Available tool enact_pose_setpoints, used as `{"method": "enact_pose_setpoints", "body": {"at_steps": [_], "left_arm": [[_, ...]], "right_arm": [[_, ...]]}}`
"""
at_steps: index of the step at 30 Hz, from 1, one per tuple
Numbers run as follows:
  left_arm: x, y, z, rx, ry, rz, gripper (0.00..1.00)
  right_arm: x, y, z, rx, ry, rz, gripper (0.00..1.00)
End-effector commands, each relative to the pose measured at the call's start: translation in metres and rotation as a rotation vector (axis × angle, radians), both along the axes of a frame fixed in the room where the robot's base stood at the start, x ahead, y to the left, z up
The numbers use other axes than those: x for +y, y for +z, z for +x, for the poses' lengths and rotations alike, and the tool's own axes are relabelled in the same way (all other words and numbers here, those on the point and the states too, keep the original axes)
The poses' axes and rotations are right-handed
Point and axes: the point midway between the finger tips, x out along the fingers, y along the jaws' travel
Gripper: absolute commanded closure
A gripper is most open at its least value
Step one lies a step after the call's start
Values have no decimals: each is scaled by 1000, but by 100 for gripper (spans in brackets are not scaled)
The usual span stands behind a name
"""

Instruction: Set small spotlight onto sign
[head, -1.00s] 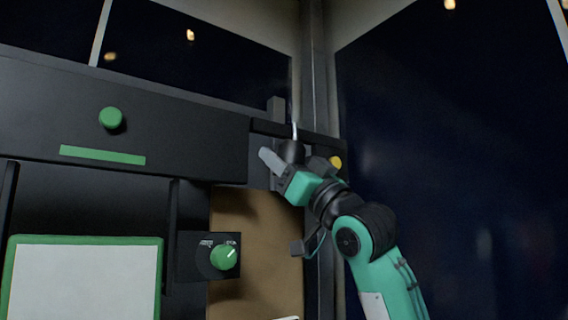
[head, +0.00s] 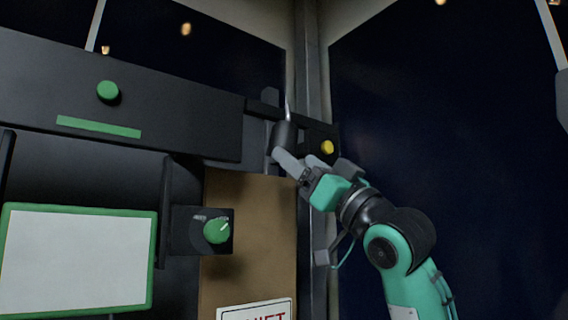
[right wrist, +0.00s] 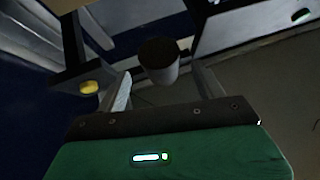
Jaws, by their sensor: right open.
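The small spotlight appears to be the dark cylinder (head: 284,134) with a thin pale stem, at the right end of the dark rail in the head view. My right gripper (head: 298,160) is open just below it, with a finger tip close to its lower end. In the right wrist view the cylinder (right wrist: 159,62) stands beyond and between the open fingers (right wrist: 160,87); I cannot tell whether they touch it. The sign (head: 255,310), white with red lettering, shows only its top at the lower edge of the head view. My left gripper is not in view.
A yellow knob (head: 327,147) is mounted just right of the cylinder. A dark box with a green dial (head: 217,230) and a green-framed panel (head: 78,262) are at the left. A brown board (head: 250,235) hangs below the rail. Dark window glass fills the right.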

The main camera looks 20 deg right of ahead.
Motion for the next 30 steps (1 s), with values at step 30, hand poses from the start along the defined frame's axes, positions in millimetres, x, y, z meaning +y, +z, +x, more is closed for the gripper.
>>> {"method": "enact_pose_setpoints", "body": {"at_steps": [30], "left_arm": [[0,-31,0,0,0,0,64]], "right_arm": [[-28,-41,-40,0,0,0,30]]}}
